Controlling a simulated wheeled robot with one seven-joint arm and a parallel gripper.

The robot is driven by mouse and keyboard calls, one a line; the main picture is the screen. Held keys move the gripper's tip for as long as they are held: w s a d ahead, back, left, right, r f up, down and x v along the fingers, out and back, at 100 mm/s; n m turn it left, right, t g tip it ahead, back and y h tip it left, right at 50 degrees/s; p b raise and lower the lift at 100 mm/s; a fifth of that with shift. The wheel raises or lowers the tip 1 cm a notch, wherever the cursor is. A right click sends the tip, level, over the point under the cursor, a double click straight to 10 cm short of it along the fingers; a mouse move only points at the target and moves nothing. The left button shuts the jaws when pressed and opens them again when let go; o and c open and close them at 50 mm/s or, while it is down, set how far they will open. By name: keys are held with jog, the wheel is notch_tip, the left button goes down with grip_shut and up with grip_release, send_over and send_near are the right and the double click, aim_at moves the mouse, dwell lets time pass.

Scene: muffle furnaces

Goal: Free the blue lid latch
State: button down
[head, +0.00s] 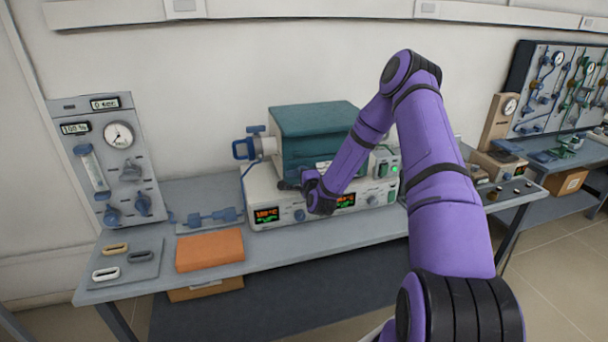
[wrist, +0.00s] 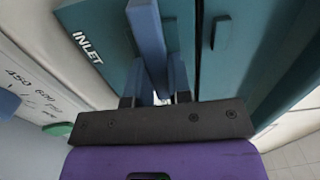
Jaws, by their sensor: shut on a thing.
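The teal furnace box (head: 310,122) stands on a pale control unit in the middle of the bench. My gripper (wrist: 155,98) is up against its teal face in the wrist view, fingers pointing at it. A blue bar, the lid latch (wrist: 148,42), passes between the fingers, and they are shut on it. A dark seam runs down the teal face just right of the latch. The word INLET is printed on the panel to the left. In the head view my purple arm covers the fingers and the latch.
A blue-handled fitting (head: 243,149) sticks out of the furnace's left side. An orange pad (head: 210,250) and a tray of oval rings (head: 124,263) lie on the bench at left. A gauge panel (head: 108,155) stands behind them. Small items lie on the right end.

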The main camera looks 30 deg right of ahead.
jog(key=c, duration=1)
grip_release()
jog(key=shift+c, duration=0.2)
jog(key=v, duration=1)
jog(key=shift+s, duration=0.4)
jog(key=shift+a+r, duration=0.1)
jog(key=s+a+r+n+g+y, duration=0.25)
jog(key=a+r+n, duration=0.35)
jog(key=r, duration=0.5)
jog(key=s+a+r+n+g+y, duration=0.2)
jog(key=a+r+n+g, duration=0.2)
jog(key=r+n, duration=0.5)
jog(key=s+a+r+n+g, duration=0.2)
jog(key=s+r, duration=0.2)
jog(key=s, duration=0.6)
jog(key=s+a+r+n+g, duration=0.1)
jog(key=s+r, duration=0.4)
jog(key=s, duration=0.5)
jog(key=s+a+r+n+g, duration=0.2)
jog(key=s+r, duration=0.3)
jog(key=s, duration=0.5)
jog(key=shift+a+n+g, duration=0.35)
jog(key=shift+a+n, duration=0.35)
jog(key=shift+a, duration=0.2)
